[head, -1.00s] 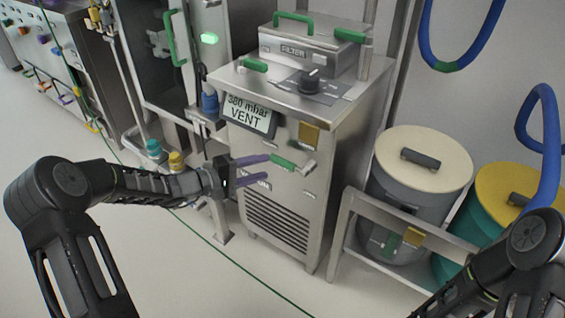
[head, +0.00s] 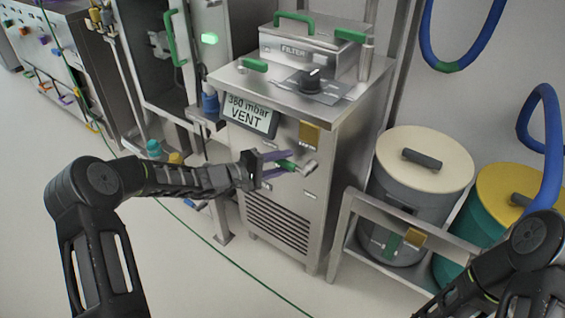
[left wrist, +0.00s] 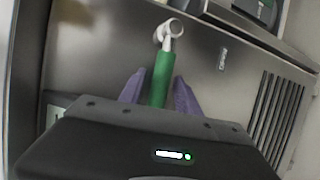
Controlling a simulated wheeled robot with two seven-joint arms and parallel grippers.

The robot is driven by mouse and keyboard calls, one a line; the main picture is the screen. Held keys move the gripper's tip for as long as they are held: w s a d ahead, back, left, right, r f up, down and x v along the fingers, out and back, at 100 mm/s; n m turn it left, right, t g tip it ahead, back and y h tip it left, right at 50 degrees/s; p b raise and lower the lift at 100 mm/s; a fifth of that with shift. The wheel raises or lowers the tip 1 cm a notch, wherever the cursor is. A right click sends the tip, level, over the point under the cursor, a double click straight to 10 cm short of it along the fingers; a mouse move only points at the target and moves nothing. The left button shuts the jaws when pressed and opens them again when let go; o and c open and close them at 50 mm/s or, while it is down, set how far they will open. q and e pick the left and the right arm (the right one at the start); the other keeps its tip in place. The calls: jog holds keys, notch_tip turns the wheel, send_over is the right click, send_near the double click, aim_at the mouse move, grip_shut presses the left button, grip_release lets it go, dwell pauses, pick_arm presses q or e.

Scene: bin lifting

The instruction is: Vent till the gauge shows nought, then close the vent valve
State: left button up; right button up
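The vent valve is on the cabinet front and has a green lever handle (head: 287,165) with a metal hub at its right end. In the left wrist view the green handle (left wrist: 161,80) points from the hub down toward my gripper. My left gripper (head: 276,164) is open, with its purple fingers on either side of the handle. The left wrist view shows a gap on the left of the handle; whether the right finger touches it is unclear. The gauge display (head: 248,113) above reads 380 mbar and VENT. My right arm shows at the lower right, its gripper out of view.
The steel cabinet (head: 348,130) carries a black knob (head: 312,80) and a FILTER box (head: 305,48) on top. A yellow tag (head: 309,134) hangs just above the valve. Lidded drums (head: 423,160) stand on a low rack at right. A green cable crosses the floor.

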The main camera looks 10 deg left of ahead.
pick_arm(q)
grip_shut()
dwell(1.2)
